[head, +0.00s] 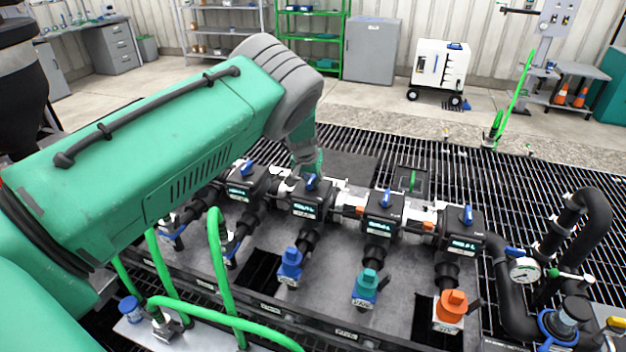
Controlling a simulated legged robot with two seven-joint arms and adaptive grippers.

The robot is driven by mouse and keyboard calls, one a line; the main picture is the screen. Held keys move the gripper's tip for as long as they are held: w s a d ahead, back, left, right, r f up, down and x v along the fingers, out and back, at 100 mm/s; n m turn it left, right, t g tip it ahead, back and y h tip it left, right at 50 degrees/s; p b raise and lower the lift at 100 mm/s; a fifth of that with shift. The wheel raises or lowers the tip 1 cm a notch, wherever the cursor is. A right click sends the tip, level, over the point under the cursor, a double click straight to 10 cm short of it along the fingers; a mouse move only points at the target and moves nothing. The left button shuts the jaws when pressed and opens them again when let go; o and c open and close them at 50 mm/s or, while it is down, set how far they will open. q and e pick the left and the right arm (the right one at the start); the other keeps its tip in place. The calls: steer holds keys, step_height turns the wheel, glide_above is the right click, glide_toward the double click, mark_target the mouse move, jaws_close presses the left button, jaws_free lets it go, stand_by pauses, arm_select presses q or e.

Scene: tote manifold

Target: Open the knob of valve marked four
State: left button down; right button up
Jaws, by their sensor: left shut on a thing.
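A row of black valve bodies with blue knobs runs across the manifold. My left arm comes in from the left, and its gripper (310,174) is lowered over the second visible valve from the left (306,203). It is shut on that valve's blue knob (311,184); the fingers are small and partly hidden by my wrist. Other blue knobs show on the valve to the left (246,167), the one to the right (387,198) and the far right one (468,215). The valve markings are too small to read. My right gripper is out of view.
Blue (290,264), teal (366,285) and orange (451,306) couplings stand in front of the valves. Green hoses (220,270) rise at the front left. A black pipe with a gauge (524,270) is at the right. Open floor lies behind the grating.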

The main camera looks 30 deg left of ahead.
arm_select(q)
steer(key=n+b, duration=0.1)
steer(key=n+y+b, duration=0.1)
steer(key=b, duration=0.1)
steer(key=shift+w+d+f+n, duration=0.1)
steer(key=shift+f+n, duration=0.05)
steer(key=shift+n, duration=0.25)
steer(key=n+g+y+b, duration=0.1)
steer(key=n+b, duration=0.2)
steer(key=n+g+y+b, duration=0.1)
steer(key=n+b, duration=0.3)
steer(key=shift+w, duration=0.1)
steer(key=shift+n+g+b, duration=0.4)
steer(key=shift+n+b, duration=0.4)
steer(key=shift+n, duration=0.2)
steer(key=n+g+b, duration=0.1)
steer(key=n+b, duration=0.1)
steer(key=shift+n, duration=0.4)
steer(key=shift+r+n+g+b, duration=0.25)
steer(key=shift+n+g+b, duration=0.25)
steer(key=shift+n+b, duration=0.55)
steer(key=shift+w+r+n, duration=0.1)
steer(key=shift+r+n, duration=0.05)
steer(key=shift+n, duration=0.5)
